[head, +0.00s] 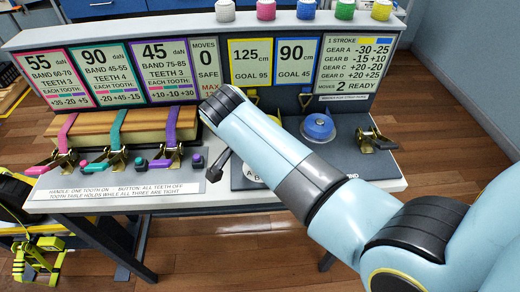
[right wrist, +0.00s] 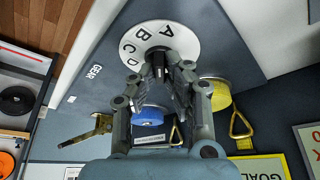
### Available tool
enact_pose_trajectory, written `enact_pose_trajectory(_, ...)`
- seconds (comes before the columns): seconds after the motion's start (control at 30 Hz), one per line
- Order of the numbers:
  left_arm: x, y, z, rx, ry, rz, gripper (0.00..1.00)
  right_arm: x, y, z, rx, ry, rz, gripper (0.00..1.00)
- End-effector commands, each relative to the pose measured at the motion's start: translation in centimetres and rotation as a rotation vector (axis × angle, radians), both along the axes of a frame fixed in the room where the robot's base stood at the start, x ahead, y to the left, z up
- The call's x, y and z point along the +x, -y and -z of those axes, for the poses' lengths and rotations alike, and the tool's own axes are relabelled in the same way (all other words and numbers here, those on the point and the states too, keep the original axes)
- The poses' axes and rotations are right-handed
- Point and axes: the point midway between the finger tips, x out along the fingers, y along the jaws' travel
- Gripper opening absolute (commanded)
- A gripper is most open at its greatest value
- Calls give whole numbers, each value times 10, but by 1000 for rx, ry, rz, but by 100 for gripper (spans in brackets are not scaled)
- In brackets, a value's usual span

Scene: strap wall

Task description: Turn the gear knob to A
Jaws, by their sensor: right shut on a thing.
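The gear dial is a white disc (right wrist: 185,40) lettered A, B, C and D in the right wrist view. In the head view only part of the dial (head: 253,174), with A and B, shows past my right arm. The dark gear knob (right wrist: 157,50) stands at the disc's middle. My right gripper (right wrist: 160,66) is shut on the knob, its fingertips over the dial. The fingers hide much of the knob, and I cannot tell which letter it points to. In the head view my arm hides this gripper. My left gripper is not in view.
Pink, teal and purple straps (head: 168,125) with buckles are at left. A sign panel (head: 345,68) stands behind. Coloured knobs (head: 307,10) line the top.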

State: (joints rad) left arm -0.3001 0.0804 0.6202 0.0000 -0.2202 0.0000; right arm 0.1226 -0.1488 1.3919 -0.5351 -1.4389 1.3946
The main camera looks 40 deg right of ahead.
Motion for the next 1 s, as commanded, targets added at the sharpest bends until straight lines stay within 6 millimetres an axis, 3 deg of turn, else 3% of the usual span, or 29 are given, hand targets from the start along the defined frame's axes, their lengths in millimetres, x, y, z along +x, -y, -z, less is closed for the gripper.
enact_pose_trajectory(0.4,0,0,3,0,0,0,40,2,1,-1,-2,3,223,0)
enact_pose_trajectory(1.0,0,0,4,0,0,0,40,2,1,-1,-1,4,266,0)
